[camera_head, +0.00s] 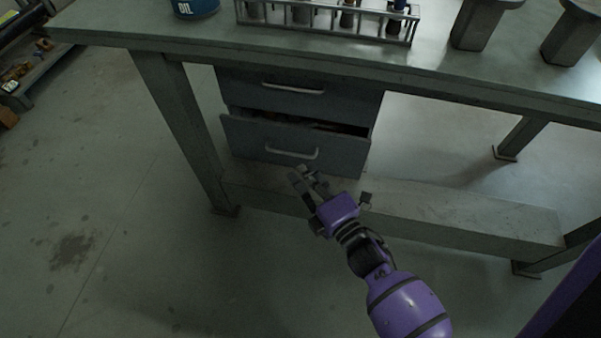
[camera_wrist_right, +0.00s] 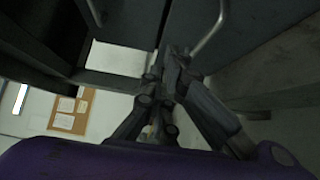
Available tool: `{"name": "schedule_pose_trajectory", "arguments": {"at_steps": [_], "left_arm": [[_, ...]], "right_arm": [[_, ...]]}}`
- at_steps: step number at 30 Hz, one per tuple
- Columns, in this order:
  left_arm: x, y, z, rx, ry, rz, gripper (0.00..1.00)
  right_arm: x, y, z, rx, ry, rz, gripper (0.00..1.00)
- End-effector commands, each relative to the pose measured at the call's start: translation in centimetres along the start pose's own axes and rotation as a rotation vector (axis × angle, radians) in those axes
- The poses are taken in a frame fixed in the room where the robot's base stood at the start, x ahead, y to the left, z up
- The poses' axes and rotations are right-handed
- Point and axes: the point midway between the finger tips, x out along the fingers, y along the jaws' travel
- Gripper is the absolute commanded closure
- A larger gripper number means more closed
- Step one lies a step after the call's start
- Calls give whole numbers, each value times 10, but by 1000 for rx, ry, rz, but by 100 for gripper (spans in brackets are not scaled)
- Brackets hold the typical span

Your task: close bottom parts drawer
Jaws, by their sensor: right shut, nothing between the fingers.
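The bottom parts drawer (camera_head: 270,146) is a dark grey box front under the workbench. It is pulled out partway, and a dark gap with some contents shows above its front. Its pale bar handle (camera_head: 292,153) is on the front. My right gripper (camera_head: 299,174) is shut and empty, with its fingertips just below and close to the handle; I cannot tell whether they touch. In the right wrist view, the shut fingers (camera_wrist_right: 174,62) are beside a curved metal handle (camera_wrist_right: 212,32). My left gripper is not in view.
The top drawer (camera_head: 280,92) looks shut. The workbench (camera_head: 220,42) overhangs the drawers and carries a blue oil can (camera_head: 195,8) and a tube rack (camera_head: 325,24). A low shelf beam (camera_head: 450,212) runs below.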

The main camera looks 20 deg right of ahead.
Motion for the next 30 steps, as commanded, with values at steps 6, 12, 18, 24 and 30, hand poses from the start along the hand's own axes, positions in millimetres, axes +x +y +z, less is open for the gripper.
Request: {"name": "schedule_pose_trajectory", "arguments": {"at_steps": [6, 12, 18, 24, 30], "left_arm": [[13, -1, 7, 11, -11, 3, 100], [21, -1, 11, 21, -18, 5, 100], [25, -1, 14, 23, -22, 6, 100], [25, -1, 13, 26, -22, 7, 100], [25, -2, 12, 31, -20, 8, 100]], "right_arm": [[50, -3, 0, 1, 1, 0, 100], [79, -3, 14, -1, 1, -2, 100], [91, -2, 26, 2, 0, -2, 100], [93, -1, 29, 2, -1, -2, 100], [93, -1, 29, 3, -1, -2, 100]]}}
